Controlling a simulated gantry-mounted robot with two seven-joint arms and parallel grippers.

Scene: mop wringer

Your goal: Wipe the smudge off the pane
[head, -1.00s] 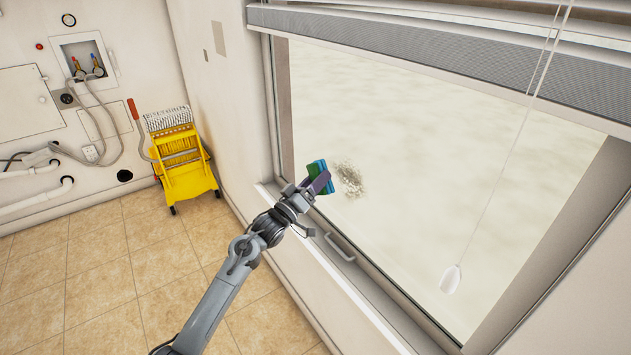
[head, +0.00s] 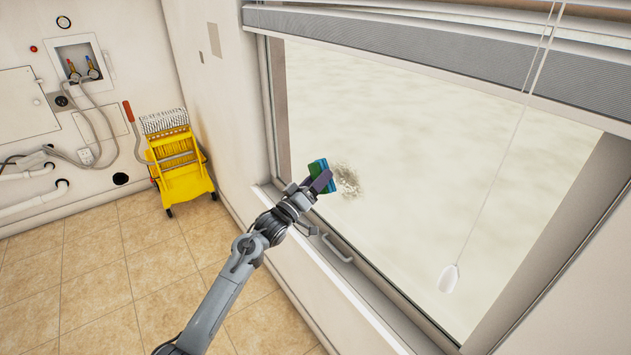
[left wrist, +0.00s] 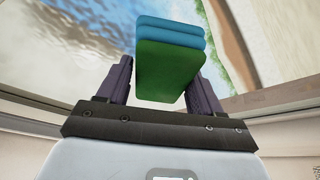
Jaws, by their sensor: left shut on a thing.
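The window pane (head: 420,150) fills the right half of the head view. A grey-brown speckled smudge (head: 347,180) is on its lower left part. My left gripper (head: 318,182) is shut on a green and blue sponge (head: 322,171). The sponge is just left of the smudge and overlaps its left edge in the picture; I cannot tell whether it touches the glass. In the left wrist view the sponge (left wrist: 168,68) sits between the two dark purple fingers, its green face towards the camera. My right gripper is not in view.
A raised blind (head: 430,60) covers the window top. Its cord pull (head: 449,278) hangs in front of the pane. A handle (head: 338,248) sticks out from the lower frame. A yellow mop bucket (head: 181,168) stands in the far corner. The tiled floor between is clear.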

